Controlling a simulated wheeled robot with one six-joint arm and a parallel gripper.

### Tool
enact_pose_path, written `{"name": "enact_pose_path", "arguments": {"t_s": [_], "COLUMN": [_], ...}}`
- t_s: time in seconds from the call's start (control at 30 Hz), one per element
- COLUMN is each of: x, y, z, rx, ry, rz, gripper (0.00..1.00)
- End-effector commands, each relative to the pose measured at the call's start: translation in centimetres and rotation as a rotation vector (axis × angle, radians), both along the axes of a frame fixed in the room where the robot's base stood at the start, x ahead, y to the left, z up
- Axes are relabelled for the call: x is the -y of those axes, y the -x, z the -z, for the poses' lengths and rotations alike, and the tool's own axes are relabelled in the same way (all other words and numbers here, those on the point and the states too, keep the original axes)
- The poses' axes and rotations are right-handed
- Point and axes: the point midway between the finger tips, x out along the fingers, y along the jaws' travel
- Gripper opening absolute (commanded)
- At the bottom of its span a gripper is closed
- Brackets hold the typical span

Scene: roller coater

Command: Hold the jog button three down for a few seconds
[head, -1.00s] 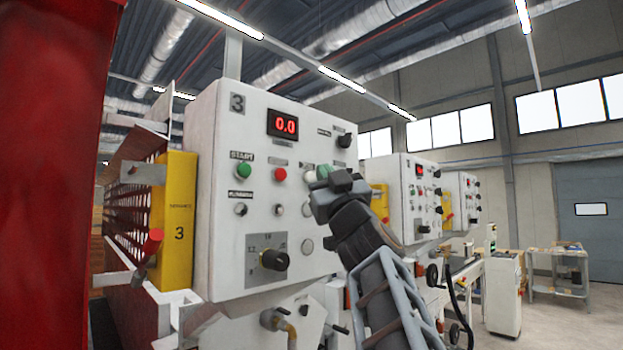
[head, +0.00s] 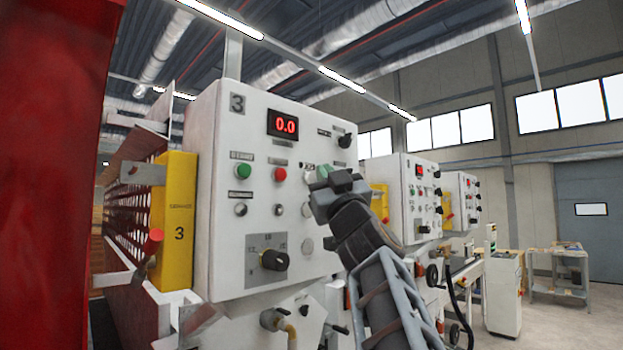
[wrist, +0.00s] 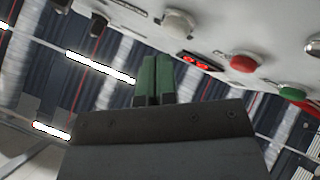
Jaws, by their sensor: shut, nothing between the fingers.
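The white control panel marked 3 (head: 220,235) fills the middle of the head view. It carries a green button (head: 243,170), a red button (head: 280,175) and a white round button (head: 309,180) in a row. Small labels are too blurred to read, so I cannot tell which is the jog button. My gripper (head: 323,171) is at the panel's right side, its green fingertips close to the white button and partly covering that area. In the wrist view its green fingers (wrist: 155,78) are shut together and empty. A pale round button (wrist: 180,23) shows beyond the tips, apart from them in the picture.
A red display (head: 284,124) reads 0.0. A black rotary knob (head: 274,260) sits low on the panel, and another black knob (head: 344,140) at upper right. A red upright (head: 50,170) blocks the left. Similar panels (head: 407,195) stand behind on the right.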

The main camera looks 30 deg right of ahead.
Motion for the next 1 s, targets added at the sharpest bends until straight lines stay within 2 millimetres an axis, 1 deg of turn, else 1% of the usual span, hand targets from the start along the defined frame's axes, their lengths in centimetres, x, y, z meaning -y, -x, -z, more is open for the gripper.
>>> {"name": "enact_pose_path", "arguments": {"t_s": [0.5,0.77,1.0], "x": [0.0,-0.08,-0.15], "y": [-0.03,-0.57,-0.86], "z": [0.03,0.23,0.0], "rx": [0.0,0.0,0.0], "ry": [0.0,0.0,-0.001], "rz": [0.0,-0.001,0.001], "gripper": [0.0,0.0,0.0]}}
